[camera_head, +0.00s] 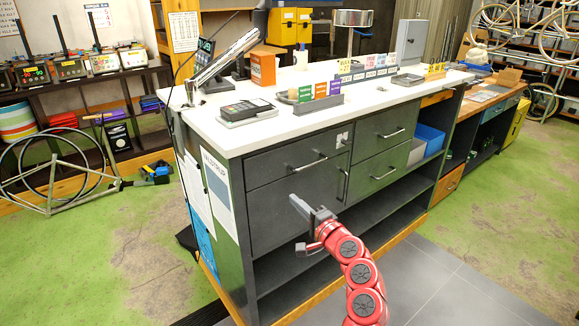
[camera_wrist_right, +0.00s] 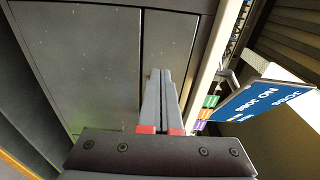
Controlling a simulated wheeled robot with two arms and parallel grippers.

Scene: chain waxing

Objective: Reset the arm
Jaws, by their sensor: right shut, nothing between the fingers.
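My right arm, red with dark joint caps, reaches up from the bottom of the head view. Its gripper (camera_head: 309,222) is in front of the grey counter's drawers (camera_head: 290,190). In the right wrist view the two grey fingers (camera_wrist_right: 160,98) lie together, shut and empty, with red patches near their bases. They point towards the dark cabinet front; I cannot tell how near the tips are to it. My left gripper is not in view.
Open shelves (camera_head: 350,225) lie below the drawers. Bicycle frames (camera_head: 50,175) stand at the left. Green floor is clear at the right.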

